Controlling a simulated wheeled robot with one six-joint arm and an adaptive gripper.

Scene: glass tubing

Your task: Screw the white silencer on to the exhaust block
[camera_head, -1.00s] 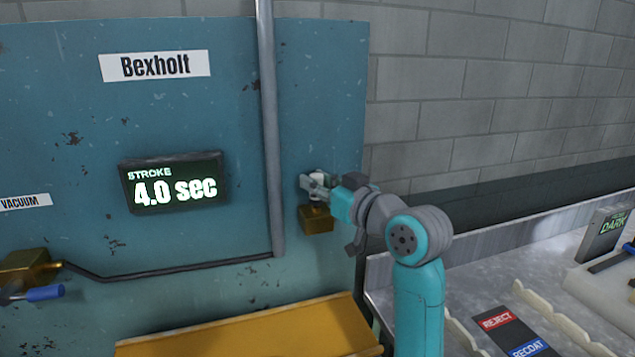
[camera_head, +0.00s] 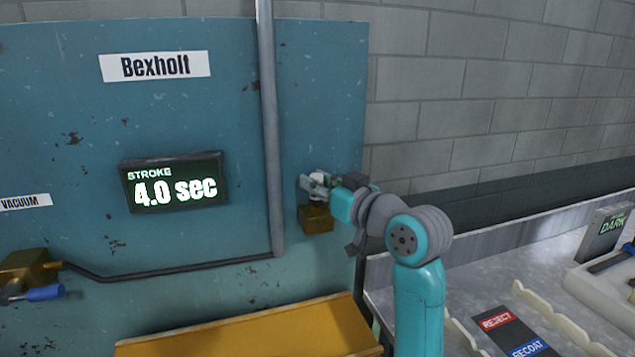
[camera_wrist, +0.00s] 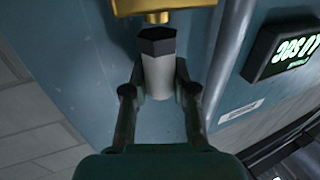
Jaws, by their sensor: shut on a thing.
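The white silencer (camera_wrist: 158,76) has a dark hexagonal end (camera_wrist: 156,41). My gripper (camera_wrist: 160,92) is shut on its white body, one finger on each side. The hexagonal end faces the brass exhaust block (camera_wrist: 130,8) and its short round brass threaded part (camera_wrist: 158,17). They are roughly in line, but I cannot tell whether the threads touch. In the head view my gripper (camera_head: 314,185) is just above the exhaust block (camera_head: 316,219) on the blue panel. Only a small white top of the silencer (camera_head: 317,175) shows there; the fingers hide most of it.
A grey vertical pipe (camera_head: 270,130) runs close to the left of the block. A stroke display (camera_head: 174,182) is further left. A yellow chute (camera_head: 250,335) lies below. A bench (camera_head: 465,270) with reject and recoat labels is at right.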

